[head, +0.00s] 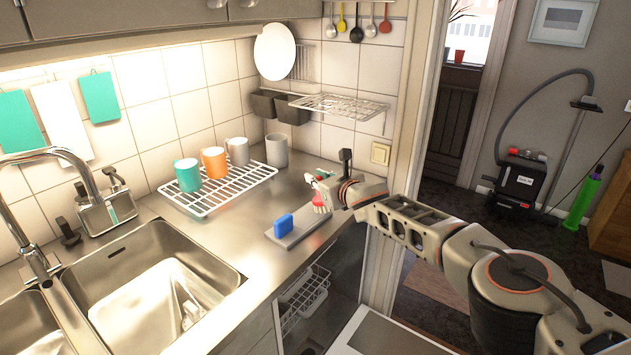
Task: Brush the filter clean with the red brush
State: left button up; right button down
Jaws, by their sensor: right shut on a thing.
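My right gripper (317,183) reaches in from the right over the worktop, near the front edge. It is shut on the red brush (319,202), of which only a small red part shows below the fingers. The brush is just above or touching the far end of a grey flat tray (302,231); I cannot tell which. A blue block (284,223) stands on the near part of this tray. I cannot pick out the filter with certainty. A pale, bright panel-like shape (150,298) shows in the sink basin. My left gripper is out of view.
A white wire rack (227,189) holds several mugs behind the tray. The steel sink (205,262) and tap (75,165) are at the left. A wire shelf (340,106) juts from the back wall. A wire basket (305,298) sits below the worktop edge. Bare worktop lies between sink and tray.

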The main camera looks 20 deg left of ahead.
jog(key=shift+g, duration=0.4)
jog(key=s+a+f, duration=0.1)
jog(key=s+a+f+p, duration=0.1)
jog(key=s, duration=0.1)
jog(key=shift+s+a, duration=0.1)
jog(key=shift+a, duration=0.15)
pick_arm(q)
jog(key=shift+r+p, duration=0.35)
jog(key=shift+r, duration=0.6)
pick_arm(e)
jog(key=shift+w+d+r, duration=0.2)
jog(key=shift+d+r, duration=0.15)
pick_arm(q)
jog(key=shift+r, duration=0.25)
pick_arm(e)
jog(key=shift+a, duration=0.1)
